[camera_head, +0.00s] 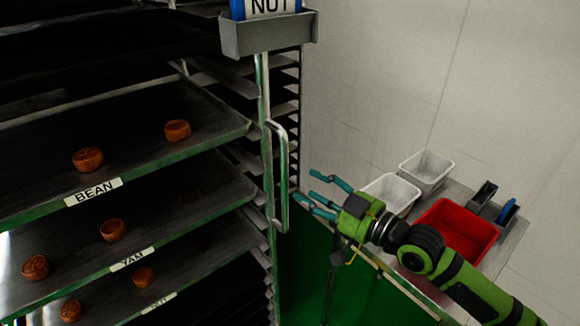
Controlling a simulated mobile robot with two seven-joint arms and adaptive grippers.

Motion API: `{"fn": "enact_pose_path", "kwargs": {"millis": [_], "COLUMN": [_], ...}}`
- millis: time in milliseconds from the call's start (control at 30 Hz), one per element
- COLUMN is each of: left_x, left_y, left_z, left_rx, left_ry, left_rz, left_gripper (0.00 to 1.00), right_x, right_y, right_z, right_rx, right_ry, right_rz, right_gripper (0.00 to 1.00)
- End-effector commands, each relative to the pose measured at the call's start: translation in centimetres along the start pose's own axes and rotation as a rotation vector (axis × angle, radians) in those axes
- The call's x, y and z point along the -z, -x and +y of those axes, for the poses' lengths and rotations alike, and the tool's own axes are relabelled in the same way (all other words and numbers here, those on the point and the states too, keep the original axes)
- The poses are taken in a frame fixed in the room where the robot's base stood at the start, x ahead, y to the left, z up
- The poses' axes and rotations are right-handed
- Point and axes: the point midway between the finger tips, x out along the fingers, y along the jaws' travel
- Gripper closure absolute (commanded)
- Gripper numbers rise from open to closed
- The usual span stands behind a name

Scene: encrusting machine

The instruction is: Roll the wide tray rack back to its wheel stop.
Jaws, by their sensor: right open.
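The wide tray rack (267,160) fills the left half of the view, with dark trays (170,110) on its shelves. Brown round cakes (88,159) sit on the trays, and labels such as BEAN (93,192) and YAM (133,260) are on the tray fronts. A vertical metal handle (283,175) stands out from the rack's right post. My right gripper (316,194) is open and empty just right of the handle, fingers pointing left toward it, apparently apart from it. The wheel stop and the rack's wheels are not in view. My left gripper is not in view.
A grey holder (268,36) with a blue NUT card is on the rack's post. At right, a metal table (516,236) carries white bins (427,170), a red bin (455,230) and small dark holders (484,196). A pale wall is behind; the floor is green.

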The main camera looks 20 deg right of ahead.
Motion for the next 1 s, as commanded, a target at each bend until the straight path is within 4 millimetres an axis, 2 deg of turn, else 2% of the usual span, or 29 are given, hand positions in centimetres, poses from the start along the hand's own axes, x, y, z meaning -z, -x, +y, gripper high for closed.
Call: {"fn": "enact_pose_path", "kwargs": {"millis": [33,167,500,600,933,967,1000], "left_x": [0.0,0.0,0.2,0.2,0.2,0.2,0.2], "left_y": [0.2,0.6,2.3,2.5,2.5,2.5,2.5], "left_z": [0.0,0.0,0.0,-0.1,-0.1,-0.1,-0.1], "left_rx": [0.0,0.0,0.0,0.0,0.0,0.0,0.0], "left_ry": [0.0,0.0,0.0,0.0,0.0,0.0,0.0], "left_rz": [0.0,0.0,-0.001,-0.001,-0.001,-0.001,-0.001], "left_gripper": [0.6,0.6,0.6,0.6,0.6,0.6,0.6], "right_x": [0.7,1.1,1.2,1.1,0.9,0.9,0.9], "right_y": [0.0,-0.9,-5.7,-6.5,-7.0,-7.0,-7.0], "right_z": [-0.4,-0.6,-0.6,-0.6,-0.7,-0.7,-0.7], "right_rx": [0.012,0.016,0.015,0.015,0.016,0.016,0.016], "right_ry": [0.002,0.0,0.002,0.003,0.003,0.003,0.003], "right_rz": [0.007,0.015,0.014,0.013,0.011,0.011,0.011], "right_gripper": [0.49,0.49,0.49,0.49,0.49,0.53,0.69]}}
